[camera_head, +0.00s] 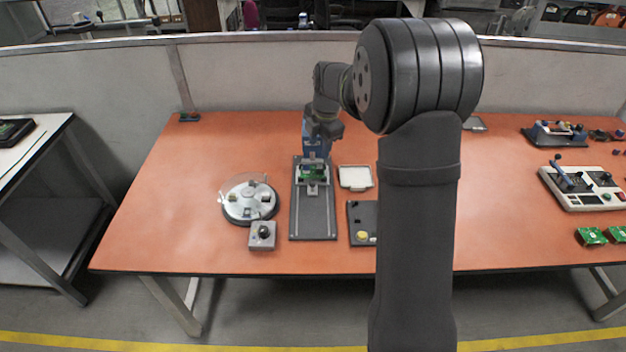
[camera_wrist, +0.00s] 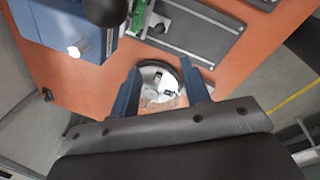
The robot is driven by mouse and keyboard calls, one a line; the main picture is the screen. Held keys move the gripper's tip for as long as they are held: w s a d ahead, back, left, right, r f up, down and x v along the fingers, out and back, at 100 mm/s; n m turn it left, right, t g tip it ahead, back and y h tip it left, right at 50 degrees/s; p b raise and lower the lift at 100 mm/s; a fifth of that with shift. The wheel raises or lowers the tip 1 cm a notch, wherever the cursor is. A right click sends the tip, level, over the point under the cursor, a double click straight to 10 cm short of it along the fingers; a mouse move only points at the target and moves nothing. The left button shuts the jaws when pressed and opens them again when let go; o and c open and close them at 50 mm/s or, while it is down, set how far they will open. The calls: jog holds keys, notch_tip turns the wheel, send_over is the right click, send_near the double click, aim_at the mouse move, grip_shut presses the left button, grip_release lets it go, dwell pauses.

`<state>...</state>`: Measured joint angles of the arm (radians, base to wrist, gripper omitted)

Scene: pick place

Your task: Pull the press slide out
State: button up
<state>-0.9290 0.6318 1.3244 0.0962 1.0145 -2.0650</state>
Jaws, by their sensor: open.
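The press (camera_head: 314,146) has a blue body and stands at the back end of a long dark base (camera_head: 313,222) with a rail. A green circuit board (camera_head: 312,174) sits on the slide at the press front. In the wrist view the blue press body (camera_wrist: 60,28) is at upper left, with a black ball knob (camera_wrist: 105,8) and part of the green board (camera_wrist: 138,14) beside it. My gripper (camera_wrist: 162,80) has two blue fingers spread apart with nothing between them. In the head view my wrist (camera_head: 325,124) is close to the press top, and the fingertips cannot be made out.
A round turntable fixture (camera_head: 249,203) with a clear cover stands left of the base, with a grey joystick box (camera_head: 262,236) in front. A white tray (camera_head: 355,177) and a dark panel with a yellow button (camera_head: 360,222) are to the right. My arm hides part of the table.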

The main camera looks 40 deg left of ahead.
aim_at(313, 182)
jog(key=a+f, duration=0.1)
jog(key=f, duration=0.4)
jog(key=a+f, duration=0.1)
jog(key=f, duration=0.5)
jog(key=a+f, duration=0.1)
jog(key=f, duration=0.4)
jog(key=shift+w+f, duration=0.15)
jog(key=shift+w, duration=0.15)
grip_shut()
